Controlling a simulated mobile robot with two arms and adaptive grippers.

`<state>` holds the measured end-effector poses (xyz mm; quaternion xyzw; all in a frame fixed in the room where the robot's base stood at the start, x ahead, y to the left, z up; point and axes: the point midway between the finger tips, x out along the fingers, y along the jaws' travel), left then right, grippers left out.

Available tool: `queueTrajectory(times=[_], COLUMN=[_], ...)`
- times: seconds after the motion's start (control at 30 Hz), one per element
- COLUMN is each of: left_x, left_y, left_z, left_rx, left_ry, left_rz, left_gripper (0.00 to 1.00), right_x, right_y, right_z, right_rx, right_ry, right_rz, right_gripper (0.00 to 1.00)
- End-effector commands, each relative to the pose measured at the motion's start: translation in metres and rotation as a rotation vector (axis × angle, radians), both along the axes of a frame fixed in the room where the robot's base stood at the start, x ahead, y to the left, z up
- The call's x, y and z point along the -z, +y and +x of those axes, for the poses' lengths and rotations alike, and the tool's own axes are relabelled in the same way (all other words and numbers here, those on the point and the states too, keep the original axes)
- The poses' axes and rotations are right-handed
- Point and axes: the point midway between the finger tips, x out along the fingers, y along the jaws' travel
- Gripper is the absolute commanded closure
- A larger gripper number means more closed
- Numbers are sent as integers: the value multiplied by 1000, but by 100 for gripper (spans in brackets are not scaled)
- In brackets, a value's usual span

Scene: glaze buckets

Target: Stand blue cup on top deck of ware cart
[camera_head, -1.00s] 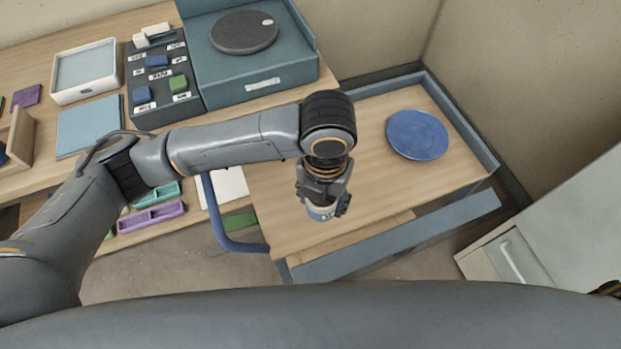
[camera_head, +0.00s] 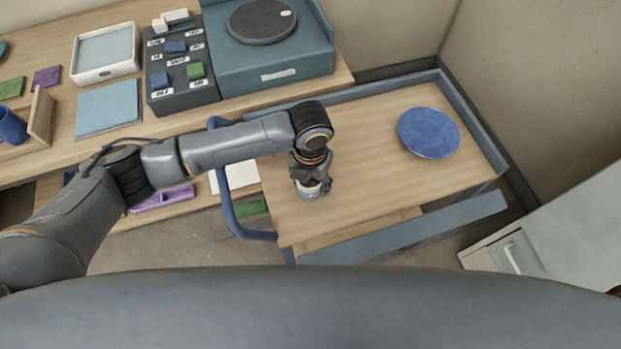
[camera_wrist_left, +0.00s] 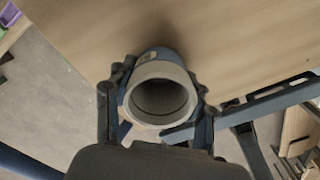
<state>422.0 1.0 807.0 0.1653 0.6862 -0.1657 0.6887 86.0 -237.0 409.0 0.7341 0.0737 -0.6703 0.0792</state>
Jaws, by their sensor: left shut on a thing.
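My left gripper (camera_head: 311,184) is shut on the blue cup (camera_head: 313,193), near the left front of the ware cart's wooden top deck (camera_head: 365,170). In the left wrist view the gripper fingers (camera_wrist_left: 158,108) stand on either side of the cup (camera_wrist_left: 160,90). Its pale rim and hollow inside face the camera, and a strip of blue body shows beyond the rim. The cup looks about upright over the deck (camera_wrist_left: 225,45), close to an edge. I cannot tell whether its base touches the deck. My right gripper is not in view.
A blue plate (camera_head: 428,133) lies on the deck at the right; the middle is clear. The cart has a raised blue rim and a blue handle (camera_head: 236,212). A workbench with a turntable (camera_head: 262,20) and a white tray (camera_head: 105,53) stands behind left. A blue mug (camera_head: 12,126) sits far left.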

Motion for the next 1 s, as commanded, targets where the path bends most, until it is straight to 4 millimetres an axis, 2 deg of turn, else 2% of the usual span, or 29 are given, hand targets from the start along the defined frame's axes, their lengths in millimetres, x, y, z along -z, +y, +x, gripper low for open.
queueTrajectory(times=[0.23,0.27,0.37,0.77,0.87,1.0], left_x=[3,3,3,-3,-15,-44], left_y=[0,0,0,0,-1,-1], left_z=[0,0,0,0,0,1], left_rx=[0,0,0,0,0,1], left_ry=[0,0,0,-1,-1,-5], left_rz=[-1,-1,-1,0,-3,-4], left_gripper=[89,41,23,23,23,23], right_x=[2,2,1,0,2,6], right_y=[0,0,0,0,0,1], right_z=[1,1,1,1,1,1], right_rx=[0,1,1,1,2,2], right_ry=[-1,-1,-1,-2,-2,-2], right_rz=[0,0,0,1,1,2], right_gripper=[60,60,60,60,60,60])
